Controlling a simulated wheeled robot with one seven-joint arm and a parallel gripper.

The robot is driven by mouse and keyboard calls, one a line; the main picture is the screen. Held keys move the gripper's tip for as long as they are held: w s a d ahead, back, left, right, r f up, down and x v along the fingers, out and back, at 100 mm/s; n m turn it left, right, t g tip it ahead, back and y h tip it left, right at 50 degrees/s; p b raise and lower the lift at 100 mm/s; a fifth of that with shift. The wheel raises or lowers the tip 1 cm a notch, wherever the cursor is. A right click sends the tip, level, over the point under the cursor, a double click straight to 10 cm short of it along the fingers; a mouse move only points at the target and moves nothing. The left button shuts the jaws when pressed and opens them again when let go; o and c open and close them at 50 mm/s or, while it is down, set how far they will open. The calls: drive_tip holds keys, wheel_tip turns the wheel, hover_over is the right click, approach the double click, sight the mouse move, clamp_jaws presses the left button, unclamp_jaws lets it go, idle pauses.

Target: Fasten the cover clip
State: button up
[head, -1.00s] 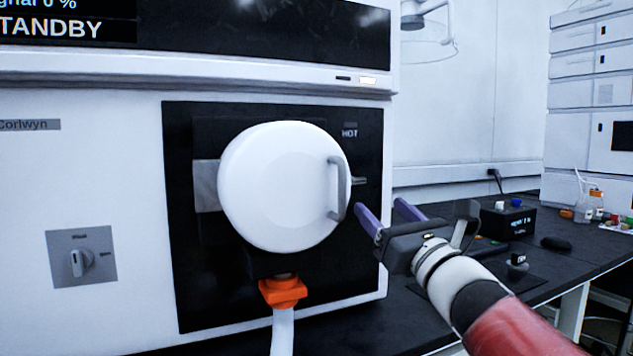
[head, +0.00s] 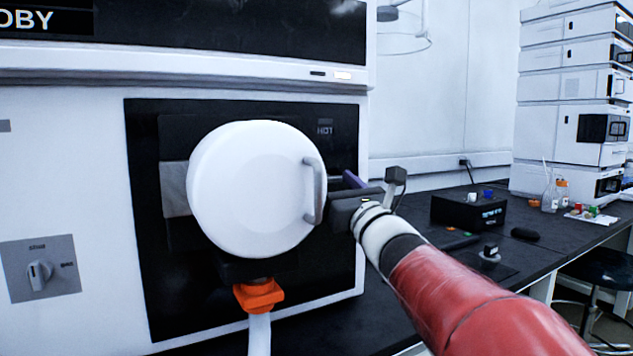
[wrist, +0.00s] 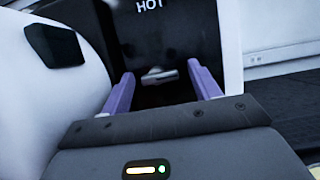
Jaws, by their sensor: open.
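The round white cover (head: 250,190) stands shut against the black panel of the instrument, with a grey handle (head: 315,190) on its right side. The cover clip looks like a small metal lever (wrist: 160,75) on the black panel, just right of the cover in the wrist view. In the head view it is mostly hidden behind the handle and my gripper. My gripper (head: 347,180) is at the cover's right edge. Its purple fingers are apart in the wrist view (wrist: 160,88), with the lever seen between them, farther in. I cannot tell whether they touch it.
The white cover bulges close along the gripper's left side in the wrist view. An orange fitting (head: 258,295) with a white tube hangs below the cover. A rotary knob (head: 40,273) is at lower left. A black box (head: 468,209) stands on the bench at right.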

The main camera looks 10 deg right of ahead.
drive_tip(key=shift+c, duration=0.3)
drive_tip(key=c, duration=0.9)
